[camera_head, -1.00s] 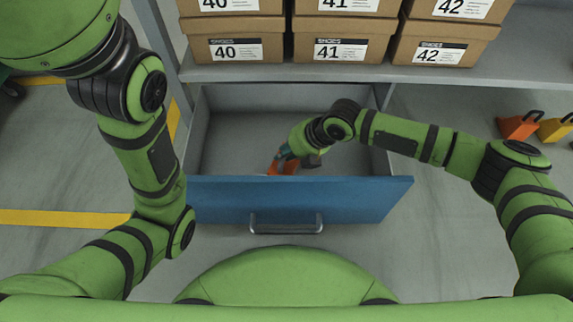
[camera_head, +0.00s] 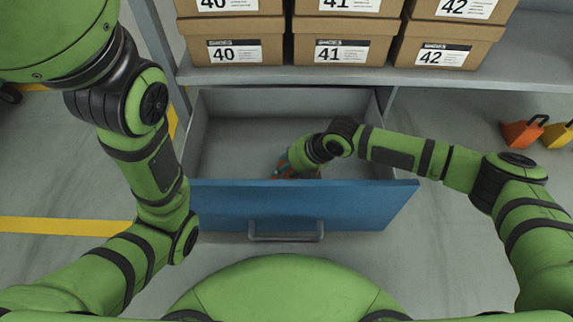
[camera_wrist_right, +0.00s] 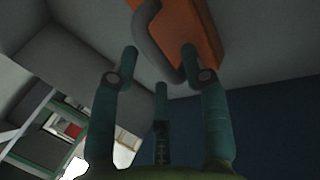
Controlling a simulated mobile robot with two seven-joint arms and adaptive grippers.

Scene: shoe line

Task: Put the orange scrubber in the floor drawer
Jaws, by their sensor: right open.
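The floor drawer (camera_head: 300,204) is pulled out, with a blue front and a grey inside. My right gripper (camera_head: 286,164) reaches down inside it, close behind the front panel. In the right wrist view the right gripper (camera_wrist_right: 160,62) is open. The orange scrubber (camera_wrist_right: 200,32) lies just beyond its fingertips, and its dark curved handle (camera_wrist_right: 152,40) shows between and past them. In the head view only a little of the orange scrubber (camera_head: 279,174) shows beside the gripper; the rest is hidden. I cannot tell whether a finger touches the handle. My left gripper is out of view.
Shoe boxes (camera_head: 343,42) stand on the grey shelf (camera_head: 330,76) above the drawer. The drawer's back is empty.

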